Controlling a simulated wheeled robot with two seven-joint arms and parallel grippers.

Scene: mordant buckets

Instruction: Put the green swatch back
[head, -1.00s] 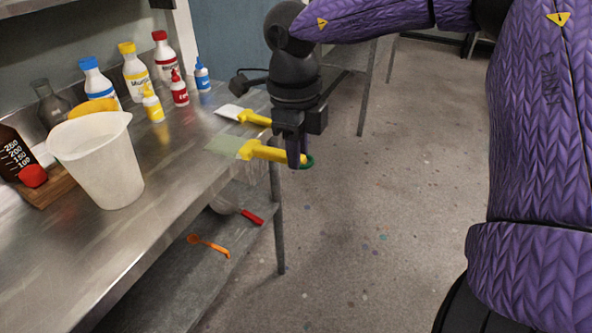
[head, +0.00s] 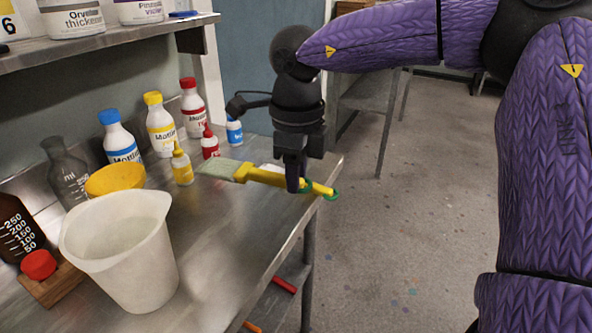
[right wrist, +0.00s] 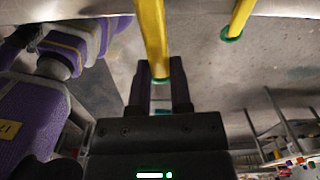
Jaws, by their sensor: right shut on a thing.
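My right gripper (head: 293,181) is shut on the yellow handle of a flat brush-like tool (head: 262,176). Its head is pale grey-green and points left, over the bench (head: 215,235). No separate green swatch shows. A second yellow-handled tool lies partly hidden behind the held one; its green-ringed end (head: 333,195) sticks out to the right. In the right wrist view the held yellow handle (right wrist: 152,40) runs up from between my fingers (right wrist: 160,95), and the second handle (right wrist: 241,15) is to its right, apart. My left gripper is out of view.
A white pitcher (head: 125,265) stands at the front, with a yellow bowl (head: 115,179) behind it. Several bottles, including a small yellow one (head: 182,168), stand left of the held tool's head. An upper shelf (head: 95,46) holds tubs.

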